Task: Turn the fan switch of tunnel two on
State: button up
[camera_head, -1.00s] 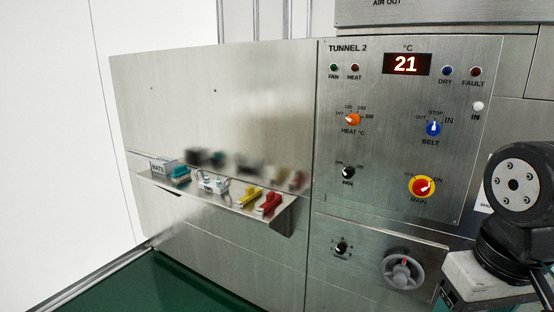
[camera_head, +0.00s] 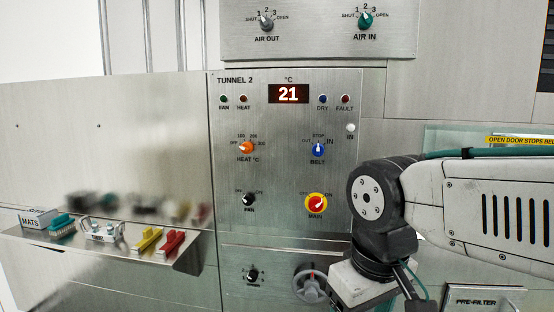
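The Tunnel 2 panel (camera_head: 277,130) is a steel plate in the middle of the head view. The fan switch (camera_head: 249,200) is a small black knob low on its left side, labelled FAN, with marks on either side too small to read surely. The green FAN lamp (camera_head: 223,99) at the upper left looks dark. The display (camera_head: 288,94) reads 21. My arm comes in from the right, its wrist just right of the panel and well apart from the fan switch. My gripper fingers are not visible.
An orange heat knob (camera_head: 246,147), blue belt knob (camera_head: 318,149) and red-yellow main switch (camera_head: 316,203) surround the fan switch. A black knob (camera_head: 252,275) and grey handwheel (camera_head: 312,284) are below. A shelf (camera_head: 178,265) with brushes and clamps juts out at left.

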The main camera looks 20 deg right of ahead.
aim_at(248, 200)
jog(key=z, duration=0.05)
jog(key=k, duration=0.5)
jog(key=u, duration=1.2)
jog(key=i, duration=1.15)
jog(key=z, duration=1.15)
